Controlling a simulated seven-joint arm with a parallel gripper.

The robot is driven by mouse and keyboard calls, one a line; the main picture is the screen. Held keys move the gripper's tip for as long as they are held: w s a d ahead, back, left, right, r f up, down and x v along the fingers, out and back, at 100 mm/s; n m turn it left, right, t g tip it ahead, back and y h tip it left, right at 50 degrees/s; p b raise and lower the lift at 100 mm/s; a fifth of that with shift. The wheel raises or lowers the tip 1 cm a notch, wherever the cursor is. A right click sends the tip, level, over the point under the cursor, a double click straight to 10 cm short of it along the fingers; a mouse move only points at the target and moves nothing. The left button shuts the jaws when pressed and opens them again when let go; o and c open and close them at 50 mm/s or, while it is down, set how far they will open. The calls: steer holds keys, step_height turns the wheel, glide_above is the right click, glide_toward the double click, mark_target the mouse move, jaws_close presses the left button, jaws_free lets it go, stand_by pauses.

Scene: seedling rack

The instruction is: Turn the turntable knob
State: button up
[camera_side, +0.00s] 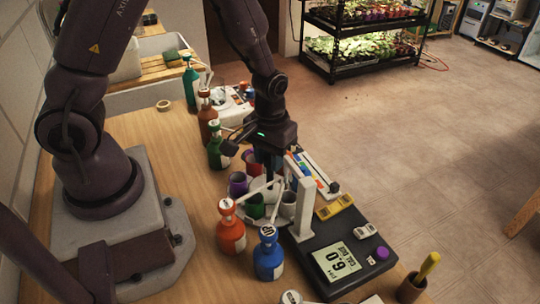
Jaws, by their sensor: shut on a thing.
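The white turntable (262,187) sits on the wooden bench among the bottles, with several small cups on it. A purple cup (238,184), a green cup (255,206), a grey cup (288,205) and a red cup (253,162) show around it. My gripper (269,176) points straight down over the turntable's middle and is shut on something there. The turntable knob is hidden behind the fingers, so the grip itself cannot be seen clearly.
A dark meter (318,236) with a display and a white post stands close on the right. An orange bottle (231,228) and a blue bottle (268,254) stand in front. Green and brown bottles stand behind left. The bench is clearer at the left.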

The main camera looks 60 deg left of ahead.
steer(key=shift+m, duration=0.5)
steer(key=o, duration=0.9)
step_height(320, 180, up, 13)
steer(key=shift+r, duration=0.1)
stand_by(0.3)
